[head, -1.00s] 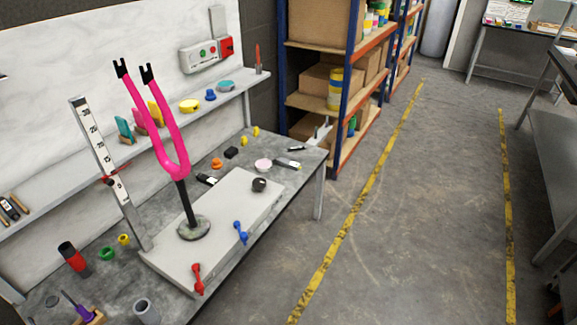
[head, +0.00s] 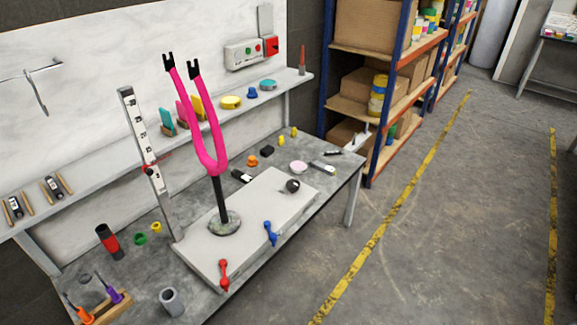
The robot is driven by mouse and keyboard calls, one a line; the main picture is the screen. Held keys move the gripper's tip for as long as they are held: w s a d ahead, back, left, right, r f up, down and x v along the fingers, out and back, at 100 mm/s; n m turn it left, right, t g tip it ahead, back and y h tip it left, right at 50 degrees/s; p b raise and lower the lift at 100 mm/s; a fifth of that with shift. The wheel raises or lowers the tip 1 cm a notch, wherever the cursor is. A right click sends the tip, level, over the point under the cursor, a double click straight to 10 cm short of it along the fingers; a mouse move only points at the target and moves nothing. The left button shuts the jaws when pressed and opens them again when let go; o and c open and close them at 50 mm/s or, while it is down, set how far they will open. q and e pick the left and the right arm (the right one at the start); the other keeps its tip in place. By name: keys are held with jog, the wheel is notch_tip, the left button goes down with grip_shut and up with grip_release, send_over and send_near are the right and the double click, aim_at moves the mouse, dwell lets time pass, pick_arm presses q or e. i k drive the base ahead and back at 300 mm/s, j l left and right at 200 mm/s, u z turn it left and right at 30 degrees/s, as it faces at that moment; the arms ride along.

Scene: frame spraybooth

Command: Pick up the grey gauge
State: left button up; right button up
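A tall grey upright with a black-and-white scale and a small red pointer, which looks like a height gauge (head: 150,165), stands at the left edge of the pale plate on the bench. It leans to the left in the picture. A small dark round piece (head: 292,186) on the right part of the plate may be a dial; I cannot tell which of the two is called the grey gauge. Neither of my grippers shows in the head view.
A pink fork (head: 213,140) stands upright on the pale plate (head: 205,250), with red and blue clamps at its front edge. A grey cup (head: 172,302) and a wooden tool holder (head: 112,306) stand front left. A shelf runs behind. The floor at right is clear.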

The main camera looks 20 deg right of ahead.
aim_at(322, 167)
jog(key=i+l+u, duration=0.25)
jog(key=l, duration=0.15)
jog(key=l+u, duration=0.2)
jog(key=l, duration=0.2)
jog(key=i+l+u, duration=0.25)
jog(key=l, duration=0.25)
jog(key=l+u, duration=0.2)
jog(key=l, duration=0.25)
